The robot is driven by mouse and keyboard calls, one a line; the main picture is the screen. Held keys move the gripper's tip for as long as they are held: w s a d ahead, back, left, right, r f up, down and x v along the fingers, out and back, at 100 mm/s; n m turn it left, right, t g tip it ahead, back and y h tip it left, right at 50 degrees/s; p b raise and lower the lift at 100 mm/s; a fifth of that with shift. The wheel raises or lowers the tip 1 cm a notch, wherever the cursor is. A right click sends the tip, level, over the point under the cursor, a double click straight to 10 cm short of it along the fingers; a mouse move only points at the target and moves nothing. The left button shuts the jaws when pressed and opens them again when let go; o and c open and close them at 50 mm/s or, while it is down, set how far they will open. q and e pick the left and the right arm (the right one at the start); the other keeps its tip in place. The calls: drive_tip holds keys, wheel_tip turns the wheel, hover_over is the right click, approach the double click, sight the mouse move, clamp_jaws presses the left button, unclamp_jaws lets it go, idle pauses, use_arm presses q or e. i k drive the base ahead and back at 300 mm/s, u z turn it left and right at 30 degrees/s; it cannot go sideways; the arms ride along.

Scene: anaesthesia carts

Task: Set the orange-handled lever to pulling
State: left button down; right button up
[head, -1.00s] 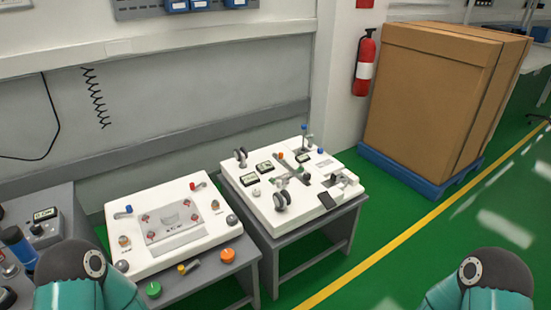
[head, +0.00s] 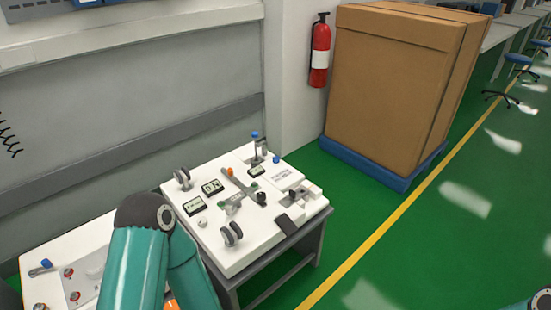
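A white device panel (head: 218,243) stands on a grey table at the middle of the head view. A small orange handle (head: 229,171) sits at the upper end of a grey-green slotted strip on this panel; it looks like the orange-handled lever, but it is too small to read its setting. Neither gripper is in view. My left arm's teal link and dark joint show at the lower left, in front of the neighbouring panel. Only a bit of my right arm shows at the lower right corner.
Beside the handle are small displays (head: 212,187), grey rollers (head: 231,233) and a blue-capped post (head: 256,140). A second white panel (head: 40,284) is partly hidden by my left arm. A large cardboard box (head: 390,90) on a blue pallet (head: 365,166) stands behind right.

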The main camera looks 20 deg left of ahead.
sight(230, 172)
drive_tip(key=z, duration=0.05)
drive_tip(key=i, duration=1.2)
drive_tip(key=u, duration=0.35)
